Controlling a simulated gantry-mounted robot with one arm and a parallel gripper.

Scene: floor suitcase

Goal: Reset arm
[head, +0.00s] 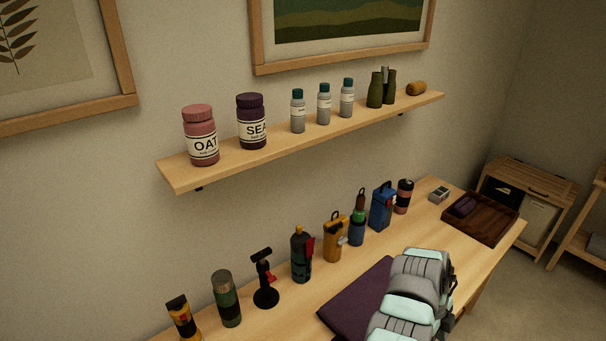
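No suitcase shows in this view.
Along the wall stand several bottles, flasks and tools, including a black stand (265,296) and a blue canister (381,207). A brown tray (493,222) lies at the table's far end. A wall shelf (300,143) holds jars and bottles. A cabinet (527,200) stands beyond.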

